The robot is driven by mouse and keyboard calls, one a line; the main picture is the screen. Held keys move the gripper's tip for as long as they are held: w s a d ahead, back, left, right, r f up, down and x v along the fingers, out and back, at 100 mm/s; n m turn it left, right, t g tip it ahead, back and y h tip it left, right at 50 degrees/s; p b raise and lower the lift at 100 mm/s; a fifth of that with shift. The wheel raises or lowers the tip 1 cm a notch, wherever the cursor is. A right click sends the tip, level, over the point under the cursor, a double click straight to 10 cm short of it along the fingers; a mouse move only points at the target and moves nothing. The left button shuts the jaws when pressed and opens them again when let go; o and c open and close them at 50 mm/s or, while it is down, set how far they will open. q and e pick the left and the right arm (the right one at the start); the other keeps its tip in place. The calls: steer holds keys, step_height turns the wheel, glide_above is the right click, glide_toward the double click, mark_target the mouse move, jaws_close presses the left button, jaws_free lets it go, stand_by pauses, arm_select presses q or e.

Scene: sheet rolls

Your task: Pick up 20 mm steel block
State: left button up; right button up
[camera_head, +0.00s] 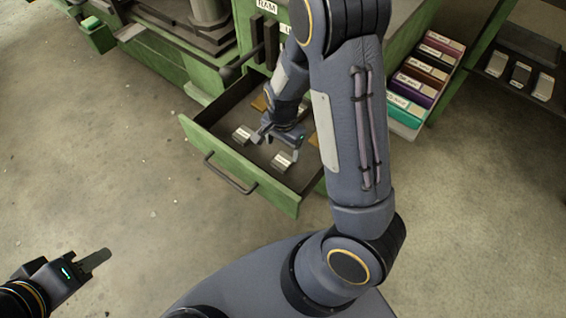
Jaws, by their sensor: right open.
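The green drawer (240,166) is pulled open, with small labelled blocks inside; the labels are too small to read. One grey metal block (241,136) lies toward the left, and another grey metal block (282,161) lies nearer the drawer's front right. I cannot tell which is the 20 mm steel block. My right gripper (279,147) reaches down into the drawer, open, with its fingers above and between these two grey blocks. My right arm hides part of the drawer. My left gripper (95,261) is low at the left, over the floor, far from the drawer; its finger opening is unclear.
Brass-coloured blocks (260,103) also lie in the drawer, partly hidden. A green machine (160,50) stands behind. A rack of coloured binders (420,80) stands to the right, beside a shelf with grey boxes (520,75). The concrete floor at the left is clear.

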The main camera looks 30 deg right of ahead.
mark_target(282, 161)
steer(key=f+b, duration=0.1)
steer(key=f, duration=0.3)
steer(key=f+b, duration=0.2)
steer(key=f, duration=0.1)
steer(key=shift+w+f, duration=0.2)
steer(key=shift+f, duration=0.2)
steer(key=shift+r, duration=0.1)
steer(key=c, duration=1.4)
